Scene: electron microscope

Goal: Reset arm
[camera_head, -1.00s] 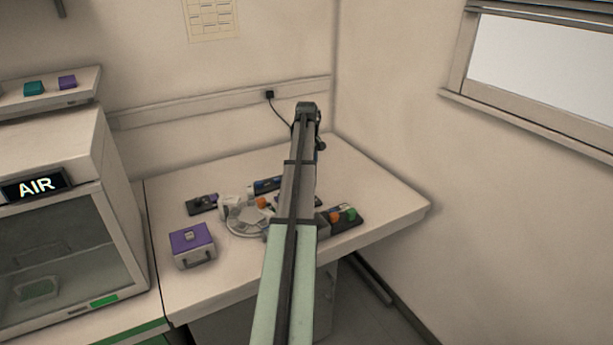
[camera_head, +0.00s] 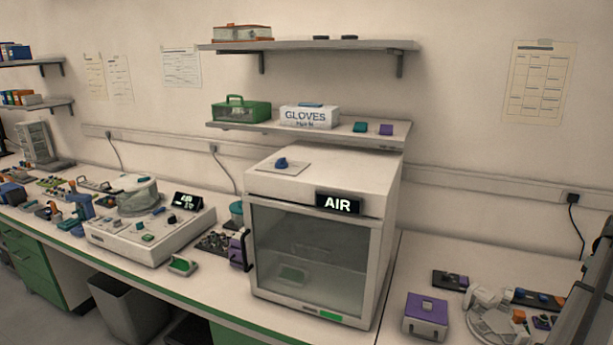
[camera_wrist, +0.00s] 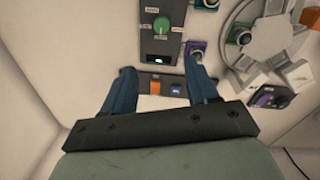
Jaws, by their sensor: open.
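My gripper (camera_wrist: 159,66) shows in the wrist view with its two blue fingers spread apart and nothing held between them. Below and between the fingers is a dark panel with an orange and a blue switch (camera_wrist: 164,86). Just beyond the fingertips is a dark control box with a green knob (camera_wrist: 161,27). In the head view only a dark part of my arm shows at the right edge, and the gripper itself is out of that view.
A grey round device (camera_wrist: 275,38) with arms lies right of the fingers. In the head view, a purple-lidded box (camera_head: 426,312) stands left of small devices on the right bench. A glass-fronted AIR cabinet (camera_head: 318,240) stands left of it, with shelves (camera_head: 310,46) above.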

